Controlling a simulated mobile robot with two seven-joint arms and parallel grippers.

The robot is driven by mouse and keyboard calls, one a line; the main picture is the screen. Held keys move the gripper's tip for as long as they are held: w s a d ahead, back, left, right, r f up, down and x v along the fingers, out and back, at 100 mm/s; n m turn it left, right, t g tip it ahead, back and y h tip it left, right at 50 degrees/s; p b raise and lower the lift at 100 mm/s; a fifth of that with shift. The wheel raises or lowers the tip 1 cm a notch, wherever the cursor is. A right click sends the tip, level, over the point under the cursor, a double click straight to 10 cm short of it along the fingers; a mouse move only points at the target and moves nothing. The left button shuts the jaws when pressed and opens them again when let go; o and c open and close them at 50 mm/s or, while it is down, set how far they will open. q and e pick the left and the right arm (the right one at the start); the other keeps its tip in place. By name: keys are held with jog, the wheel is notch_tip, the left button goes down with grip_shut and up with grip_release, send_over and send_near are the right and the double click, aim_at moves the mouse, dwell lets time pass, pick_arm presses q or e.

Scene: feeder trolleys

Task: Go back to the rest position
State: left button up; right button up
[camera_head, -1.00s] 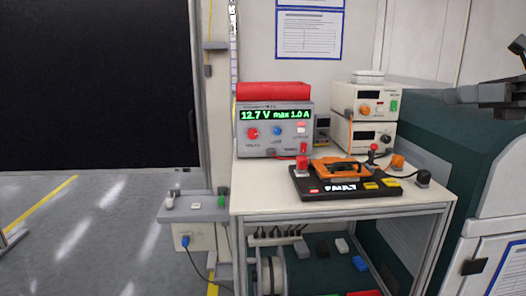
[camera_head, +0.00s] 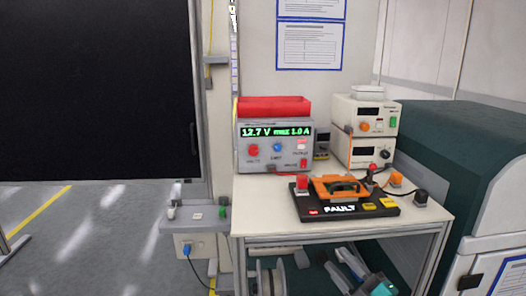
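My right gripper (camera_head: 334,259) shows low in the head view, in front of the space under the bench top. Its two dark fingers point up and to the left and stand apart, with nothing seen between them. Part of my grey and teal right arm shows behind the fingers at the bottom edge. My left gripper is not in view.
The bench (camera_head: 270,205) carries a power supply (camera_head: 265,150) reading 12.7 V, a red bin (camera_head: 273,108), stacked instruments (camera_head: 366,130) and a black fixture (camera_head: 345,208) marked FAULT. A green-and-white cabinet (camera_head: 455,150) stands right. Floor at left (camera_head: 90,225) is open.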

pick_arm(q)
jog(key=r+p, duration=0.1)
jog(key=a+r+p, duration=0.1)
jog(key=p, duration=0.1)
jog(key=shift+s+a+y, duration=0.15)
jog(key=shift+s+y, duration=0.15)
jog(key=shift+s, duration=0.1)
pick_arm(e)
jog(key=s+f+m+g+h, duration=0.3)
jog(key=s+f+m, duration=0.4)
jog(key=s, duration=0.4)
jog(key=s+f+m+g+h, duration=0.4)
jog(key=s+f+m, duration=0.4)
jog(key=s, duration=0.3)
jog(key=shift+s+d+f+g+h, duration=0.3)
jog(key=shift+s+d+f+h, duration=0.15)
jog(key=shift+h, duration=0.35)
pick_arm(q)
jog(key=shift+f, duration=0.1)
